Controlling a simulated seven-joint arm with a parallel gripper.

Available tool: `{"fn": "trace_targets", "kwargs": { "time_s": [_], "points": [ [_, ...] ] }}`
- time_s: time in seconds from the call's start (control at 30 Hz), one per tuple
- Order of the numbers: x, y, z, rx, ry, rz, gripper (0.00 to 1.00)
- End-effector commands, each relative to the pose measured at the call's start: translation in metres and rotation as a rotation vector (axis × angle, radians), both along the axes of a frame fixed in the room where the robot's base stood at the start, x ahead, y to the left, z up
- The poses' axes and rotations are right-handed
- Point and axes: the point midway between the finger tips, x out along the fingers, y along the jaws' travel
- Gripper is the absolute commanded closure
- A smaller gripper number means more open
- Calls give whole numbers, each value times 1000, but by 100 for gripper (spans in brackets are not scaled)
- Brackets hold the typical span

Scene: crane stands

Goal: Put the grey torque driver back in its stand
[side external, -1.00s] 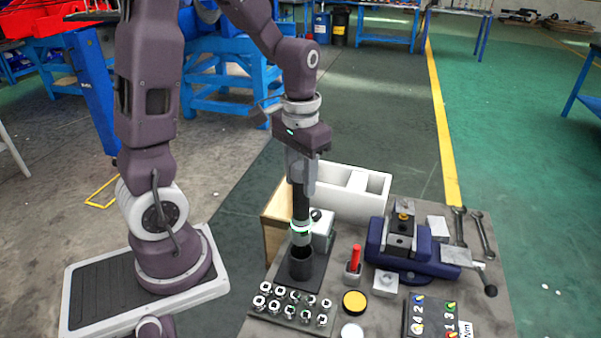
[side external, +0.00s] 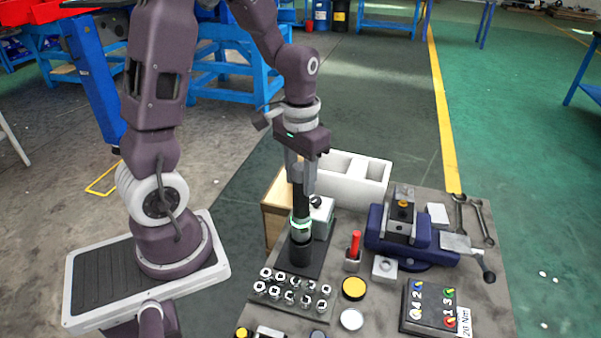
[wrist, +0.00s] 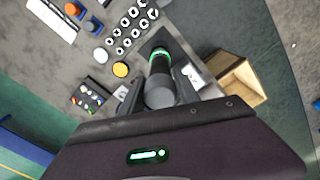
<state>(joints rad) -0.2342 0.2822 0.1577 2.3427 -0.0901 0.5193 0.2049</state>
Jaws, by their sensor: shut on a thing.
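The torque driver (side external: 301,204) stands upright, with a dark handle, a grey band and a glowing green ring. In the wrist view, the driver's round grey end (wrist: 160,91) faces the camera. My gripper (side external: 301,187) is above the stand, shut on the driver's upper handle, with one finger on each side. My gripper also shows in the wrist view (wrist: 160,92). The driver's tip is hidden inside the stand.
Several sockets (side external: 290,290) stand in a rack just in front of the stand. A red-handled tool (side external: 355,243) in a small holder and a blue vise (side external: 405,240) are to the right. A white divided bin (side external: 350,185) and a wooden box (side external: 274,215) are behind.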

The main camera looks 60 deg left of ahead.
Motion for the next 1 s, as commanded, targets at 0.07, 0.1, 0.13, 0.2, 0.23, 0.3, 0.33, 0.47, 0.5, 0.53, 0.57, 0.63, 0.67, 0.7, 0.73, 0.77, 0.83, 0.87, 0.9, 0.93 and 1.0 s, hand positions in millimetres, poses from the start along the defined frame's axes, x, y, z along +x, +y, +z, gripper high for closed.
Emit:
{"fn": "trace_targets", "kwargs": {
  "time_s": [0.07,0.1,0.13,0.2,0.23,0.3,0.33,0.47,0.5,0.53,0.57,0.63,0.67,0.7,0.73,0.77,0.83,0.87,0.9,0.93,1.0],
  "points": [
    [0,0,-2,0,0,1,100],
    [0,0,-4,0,-1,0,100],
    [0,0,-5,0,-1,0,100],
    [0,0,-7,0,-1,0,100],
    [0,0,-8,0,-1,0,100],
    [0,0,-11,0,-1,-1,100],
    [0,0,-12,0,-1,-1,100],
    [0,0,-16,0,0,-2,100],
    [0,0,-18,0,-1,-2,100],
    [0,0,-19,0,-1,-2,100],
    [0,0,-20,0,0,-2,100],
    [0,0,-22,0,0,-1,100],
    [0,0,-23,0,0,-1,100],
    [0,0,-25,0,-1,-1,100],
    [0,0,-26,0,-1,0,100],
    [0,0,-27,0,-1,0,100],
    [0,0,-29,0,-1,0,100],
    [0,0,-30,0,-1,1,100],
    [0,0,-32,0,-1,1,100],
    [0,0,-33,0,-1,0,100],
    [0,0,-35,0,0,0,100]
  ]
}}
